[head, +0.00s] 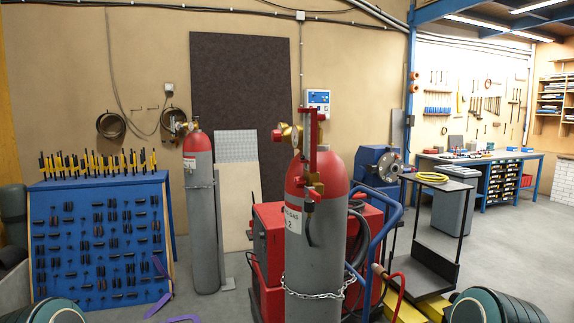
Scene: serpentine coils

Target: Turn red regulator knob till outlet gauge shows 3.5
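A large grey gas cylinder (314,250) with a red shoulder stands upright at the centre, held by a chain. A brass regulator with a round gauge (291,136) sits at its top, seen edge-on, so the reading cannot be told. A small red round part, apparently the regulator knob (277,135), sticks out at the gauge's left. A tall red bar-like part (310,145) rises in front of the cylinder's top. Neither gripper can be made out in the head view.
A second, slimmer grey cylinder (201,225) with its own gauge (181,129) stands behind, left. A blue tool rack (101,240) is at left. A red cabinet (268,250) and blue cart handle (392,215) crowd the front cylinder. A black stand (437,183) is right.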

